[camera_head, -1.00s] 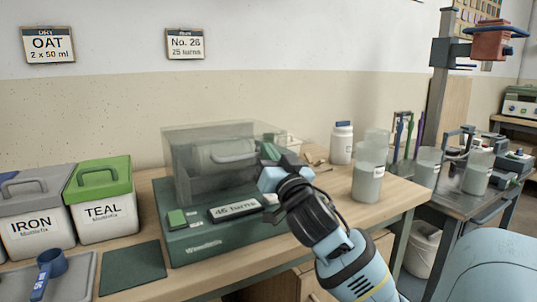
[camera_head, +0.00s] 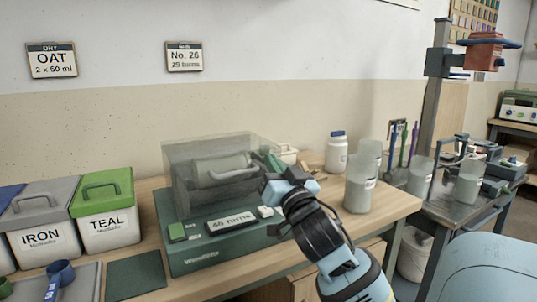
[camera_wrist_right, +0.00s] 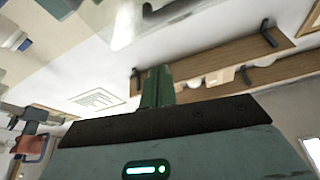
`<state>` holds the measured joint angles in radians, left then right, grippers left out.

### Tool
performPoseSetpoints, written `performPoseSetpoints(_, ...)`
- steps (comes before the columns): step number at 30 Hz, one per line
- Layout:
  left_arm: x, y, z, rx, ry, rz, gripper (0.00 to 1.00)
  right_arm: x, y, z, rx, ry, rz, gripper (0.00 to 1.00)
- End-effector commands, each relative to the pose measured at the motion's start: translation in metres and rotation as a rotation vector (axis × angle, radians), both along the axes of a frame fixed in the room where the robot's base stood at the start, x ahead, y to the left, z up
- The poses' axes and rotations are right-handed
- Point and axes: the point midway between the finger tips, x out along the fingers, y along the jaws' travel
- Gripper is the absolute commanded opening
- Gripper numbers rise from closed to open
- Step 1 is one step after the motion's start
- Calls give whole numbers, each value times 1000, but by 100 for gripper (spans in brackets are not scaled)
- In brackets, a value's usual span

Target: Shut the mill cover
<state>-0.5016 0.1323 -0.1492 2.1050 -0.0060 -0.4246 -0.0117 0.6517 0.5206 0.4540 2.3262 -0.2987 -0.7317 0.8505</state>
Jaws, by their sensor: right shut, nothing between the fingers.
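The mill has a dark green base (camera_head: 205,257) on the wooden bench, with a "46 turns" display. Its clear, smoky cover (camera_head: 176,165) stands like a box over a grey drum (camera_head: 222,168) with a handle. The cover looks lowered around the drum; I cannot tell whether its lower edge is fully seated. My right gripper (camera_head: 272,161) is shut and empty at the cover's right side; I cannot tell whether it touches. Its green fingers (camera_wrist_right: 157,88) are together in the right wrist view. My left gripper is not in view.
Green TEAL (camera_head: 104,215) and grey IRON (camera_head: 40,238) buckets stand left of the mill. A green mat (camera_head: 135,275) lies before them. Cloudy beakers (camera_head: 359,192) and a white bottle (camera_head: 337,153) stand to the right, near my right arm. A metal cart (camera_head: 440,205) adjoins the bench.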

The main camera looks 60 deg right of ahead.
Motion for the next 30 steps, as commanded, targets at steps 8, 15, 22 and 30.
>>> performPoseSetpoints(8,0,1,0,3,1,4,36,-37,23,-15,0,0,-1,0)
performPoseSetpoints(15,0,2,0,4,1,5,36,-47,29,-18,-3,-1,-3,0)
performPoseSetpoints(22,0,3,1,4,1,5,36,-47,29,-18,-3,-2,-2,0)
performPoseSetpoints(30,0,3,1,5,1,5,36,-47,29,-18,-3,-2,-2,0)
